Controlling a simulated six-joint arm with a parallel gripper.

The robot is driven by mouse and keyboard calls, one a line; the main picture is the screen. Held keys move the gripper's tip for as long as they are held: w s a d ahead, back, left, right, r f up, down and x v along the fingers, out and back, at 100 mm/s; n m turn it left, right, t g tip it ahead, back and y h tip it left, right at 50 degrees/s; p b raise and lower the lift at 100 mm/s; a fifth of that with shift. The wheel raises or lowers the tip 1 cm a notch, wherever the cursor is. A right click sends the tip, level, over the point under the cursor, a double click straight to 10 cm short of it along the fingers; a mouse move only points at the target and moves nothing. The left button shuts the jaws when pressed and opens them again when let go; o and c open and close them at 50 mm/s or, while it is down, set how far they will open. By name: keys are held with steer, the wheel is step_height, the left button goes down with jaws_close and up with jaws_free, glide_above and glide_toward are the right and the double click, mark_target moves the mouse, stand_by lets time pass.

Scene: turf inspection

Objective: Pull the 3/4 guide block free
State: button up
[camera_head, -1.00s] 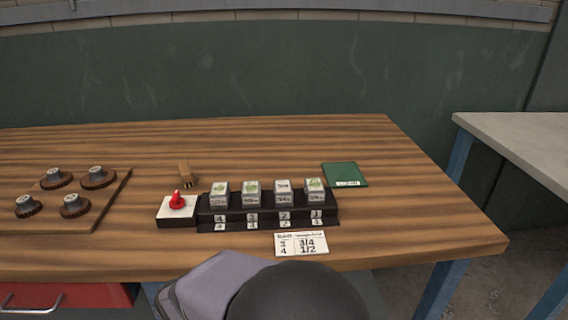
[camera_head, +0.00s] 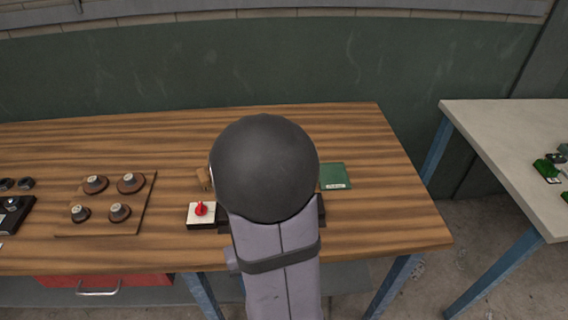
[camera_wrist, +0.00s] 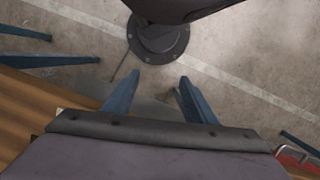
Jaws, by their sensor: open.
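The guide blocks, the 3/4 one among them, are hidden in the head view behind my arm's dark round joint. Only a bit of the black rack (camera_head: 321,210) shows at the right edge of my arm. In the wrist view my gripper (camera_wrist: 160,76) has its two blue fingers spread apart with nothing between them. It faces the floor and a dark round pedestal, and no guide block shows there. In the head view my gripper is hidden behind the arm.
A white-topped box with a red knob (camera_head: 201,209) sits left of the rack. A green card (camera_head: 335,176) lies to the right. A wooden board (camera_head: 97,203) with several round knobs is further left. A grey table (camera_head: 505,150) stands at right, across a gap.

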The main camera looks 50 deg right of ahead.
steer(key=s+d+r+m+p, duration=0.25)
steer(key=d+r+p, duration=0.8)
steer(key=p, duration=0.55)
steer(key=w+d+r+t+h+b, duration=0.1)
steer(key=w+d+t+h, duration=0.1)
steer(key=w+d+t, duration=0.3)
steer(key=w+d+r+t+h, duration=0.1)
steer(key=w+d+h, duration=0.2)
steer(key=w, duration=0.4)
steer(key=shift+s+a+b+x, duration=0.1)
steer(key=shift+b+x, duration=0.85)
steer(key=shift+x, duration=0.5)
steer(key=shift+s+a+b+x, duration=0.1)
steer(key=shift+b+x, duration=0.85)
steer(key=shift+x, duration=0.5)
steer(key=shift+b+x, duration=0.3)
steer(key=shift+x, duration=0.7)
steer(key=c, duration=1.2)
